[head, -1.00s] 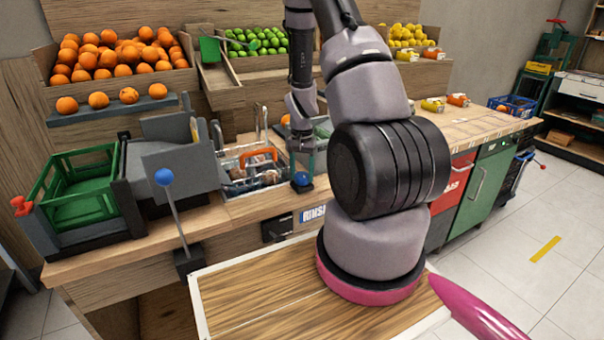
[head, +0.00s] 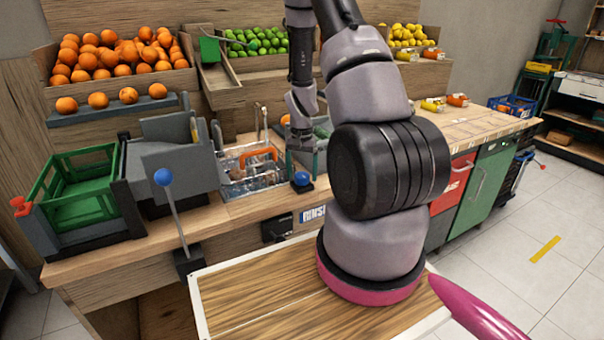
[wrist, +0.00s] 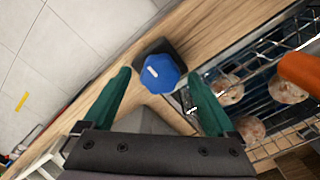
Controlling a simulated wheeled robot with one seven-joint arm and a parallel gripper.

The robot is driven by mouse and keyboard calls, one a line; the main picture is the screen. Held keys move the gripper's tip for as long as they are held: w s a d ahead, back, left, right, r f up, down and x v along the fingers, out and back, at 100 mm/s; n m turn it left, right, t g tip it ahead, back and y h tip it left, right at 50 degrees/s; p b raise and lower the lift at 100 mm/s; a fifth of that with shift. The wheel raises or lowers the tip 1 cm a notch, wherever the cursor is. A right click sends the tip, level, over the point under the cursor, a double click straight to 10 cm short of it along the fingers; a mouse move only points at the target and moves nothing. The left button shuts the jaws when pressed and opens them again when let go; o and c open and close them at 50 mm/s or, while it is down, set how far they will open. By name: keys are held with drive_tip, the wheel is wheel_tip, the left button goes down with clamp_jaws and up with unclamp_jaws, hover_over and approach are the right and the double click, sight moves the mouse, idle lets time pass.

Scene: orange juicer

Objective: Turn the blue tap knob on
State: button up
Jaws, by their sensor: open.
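The blue tap knob (head: 302,180) sits on a dark base at the counter's front edge, just right of the wash basin. In the wrist view the knob (wrist: 161,74) is faceted, with a short white mark on its top. My gripper (wrist: 161,76) is open, its two green fingers on either side of the knob with gaps showing. In the head view my gripper (head: 302,158) points down just above the knob. I cannot tell how far the fingertips reach down beside it.
The wire basin (head: 252,170) beside the knob holds an orange-handled item and brownish round fruit (wrist: 228,90). A lever with a blue ball (head: 164,177) stands at the left. A green crate (head: 82,190) sits farther left. Floor lies open beyond the counter edge.

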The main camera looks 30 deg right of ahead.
wheel_tip(320, 180, up, 10)
drive_tip(key=shift+r, duration=0.2)
idle(0.5)
wheel_tip(320, 180, up, 19)
drive_tip(key=n+t+y, duration=0.1)
drive_tip(key=n+t, duration=0.1)
drive_tip(key=t, duration=0.1)
hover_over(301, 175)
drive_tip(key=s+a, duration=0.5)
drive_tip(key=a, duration=0.2)
drive_tip(key=s+a+r+n+t+y, duration=0.1)
drive_tip(key=s+a+r+t, duration=0.3)
drive_tip(key=s+r, duration=0.7)
drive_tip(key=s+a+n, duration=0.1)
drive_tip(key=s+a, duration=0.1)
drive_tip(key=s, duration=0.1)
drive_tip(key=shift+s+r, duration=0.3)
drive_tip(key=shift+r, duration=0.05)
